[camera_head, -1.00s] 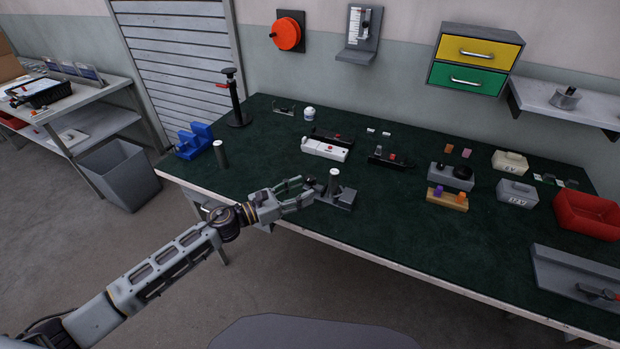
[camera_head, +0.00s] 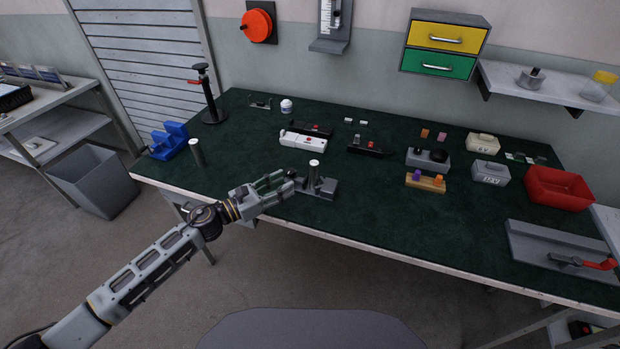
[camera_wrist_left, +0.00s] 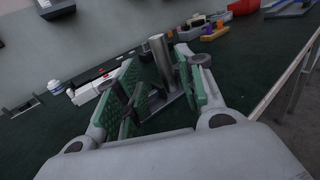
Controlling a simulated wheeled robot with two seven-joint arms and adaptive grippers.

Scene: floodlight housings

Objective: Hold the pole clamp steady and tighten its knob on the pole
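A grey upright pole (camera_head: 314,176) stands on a dark grey base (camera_head: 328,192) near the table's front edge. A small dark part sits beside the pole, low down; I cannot tell whether it is the clamp or its knob. My left gripper (camera_head: 291,182) is at the left of the pole with its fingers apart. In the left wrist view the pole (camera_wrist_left: 160,58) shows between the green-padded fingers (camera_wrist_left: 158,82), which do not visibly close on it. The right gripper is not in view.
Grey boxes (camera_head: 428,158), a red bin (camera_head: 558,189) and a grey fixture (camera_head: 540,246) lie right.

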